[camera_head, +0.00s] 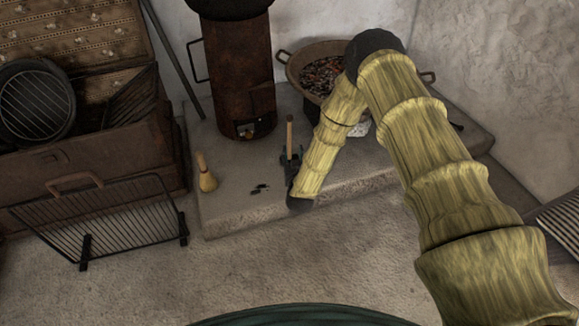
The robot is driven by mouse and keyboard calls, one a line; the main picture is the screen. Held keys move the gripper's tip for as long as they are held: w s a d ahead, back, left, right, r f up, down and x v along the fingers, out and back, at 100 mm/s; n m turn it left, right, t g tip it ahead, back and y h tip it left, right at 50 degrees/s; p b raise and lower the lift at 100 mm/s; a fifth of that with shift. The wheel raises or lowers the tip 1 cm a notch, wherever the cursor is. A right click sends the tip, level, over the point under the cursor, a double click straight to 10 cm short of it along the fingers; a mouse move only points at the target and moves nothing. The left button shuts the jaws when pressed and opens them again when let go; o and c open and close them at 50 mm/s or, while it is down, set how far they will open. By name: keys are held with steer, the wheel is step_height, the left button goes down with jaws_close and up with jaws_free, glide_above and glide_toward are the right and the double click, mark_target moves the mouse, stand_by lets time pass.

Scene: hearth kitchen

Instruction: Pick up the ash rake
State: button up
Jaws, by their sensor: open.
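A thin tool with a pale wooden handle (289,134), which looks like the ash rake, shows on the stone hearth in front of the stove. The handle points toward the back; its near end is hidden by my gripper, so I cannot tell whether it lies or stands. My gripper (289,160) is dark and open, with its fingers around or just beside the near part of the handle. I cannot tell whether they touch it.
A rusty stove (238,72) and a pan of embers (306,70) stand behind. A small brush (206,175) and dark bits (260,188) are left on the hearth (235,215). A wire rack (100,220) stands before an open trunk (90,155). A dark rod (172,58) leans at the back.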

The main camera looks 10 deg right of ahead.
mark_target(290, 131)
steer(key=shift+t+h, duration=0.4)
steer(key=shift+t, duration=0.2)
steer(key=w+b, duration=0.2)
steer(key=w, duration=0.2)
steer(key=w+d+b, duration=0.1)
steer(key=w+b, duration=0.2)
steer(key=w, duration=0.1)
steer(key=w+b, duration=0.2)
steer(key=w, duration=0.2)
steer(key=shift+w+d+r+b, duration=0.1)
steer(key=shift+w+d+b, duration=0.1)
steer(key=shift+b, duration=0.15)
steer(key=shift+w+r, duration=0.2)
steer(key=shift+w, duration=0.35)
jaws_close()
